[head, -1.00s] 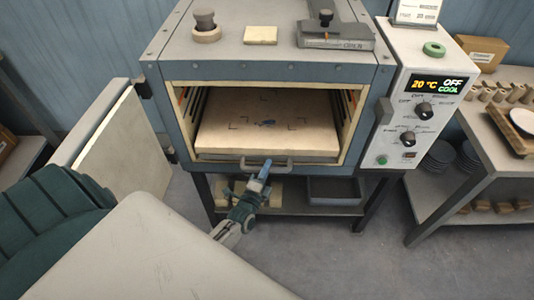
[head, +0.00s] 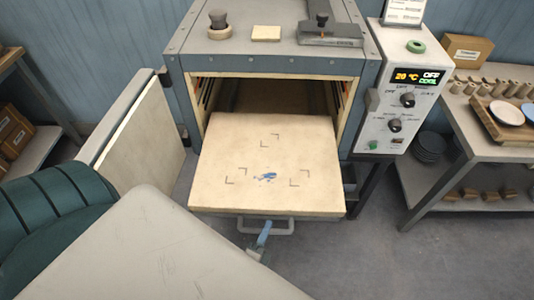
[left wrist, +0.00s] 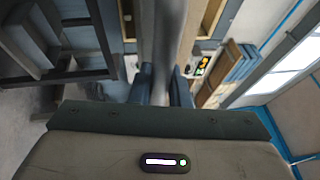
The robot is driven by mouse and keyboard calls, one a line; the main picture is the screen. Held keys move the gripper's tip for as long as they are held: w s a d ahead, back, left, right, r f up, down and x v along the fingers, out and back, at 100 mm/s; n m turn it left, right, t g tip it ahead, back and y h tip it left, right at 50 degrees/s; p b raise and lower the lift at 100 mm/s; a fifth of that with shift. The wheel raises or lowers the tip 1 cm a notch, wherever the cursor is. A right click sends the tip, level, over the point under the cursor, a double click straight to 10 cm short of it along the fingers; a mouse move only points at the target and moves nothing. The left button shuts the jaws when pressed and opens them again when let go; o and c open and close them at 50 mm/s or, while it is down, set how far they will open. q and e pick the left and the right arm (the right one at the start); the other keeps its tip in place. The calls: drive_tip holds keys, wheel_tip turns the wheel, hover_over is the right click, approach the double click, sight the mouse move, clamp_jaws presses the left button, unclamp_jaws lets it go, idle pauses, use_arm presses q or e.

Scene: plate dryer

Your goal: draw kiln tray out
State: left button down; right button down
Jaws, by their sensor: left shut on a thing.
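The kiln tray (head: 222,150) is a cream slab with corner marks and a blue smear on its top. It sticks well out of the open kiln (head: 270,65) toward me, its rear part still inside the chamber. A grey bar handle (head: 284,231) runs along its front edge. My left gripper (head: 264,236) is at the handle, shut on it. In the left wrist view the gripper's two dark fingers (left wrist: 163,88) stand on either side of the grey bar. My right gripper does not show.
The kiln door (head: 135,135) stands open at the left. A control box (head: 410,85) on the right reads 20 °C, OFF and COOL. A shelf table (head: 470,150) with pots and plates stands at the right. The floor (head: 340,260) in front is clear.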

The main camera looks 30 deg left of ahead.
use_arm(q)
drive_tip(key=shift+s+d, duration=0.35)
drive_tip(key=shift+s, duration=0.2)
drive_tip(key=shift+s+d, duration=0.3)
drive_tip(key=shift+s, duration=0.2)
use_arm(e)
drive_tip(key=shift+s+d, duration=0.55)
use_arm(q)
drive_tip(key=c, duration=1.4)
unclamp_jaws()
drive_tip(key=shift+o, duration=0.2)
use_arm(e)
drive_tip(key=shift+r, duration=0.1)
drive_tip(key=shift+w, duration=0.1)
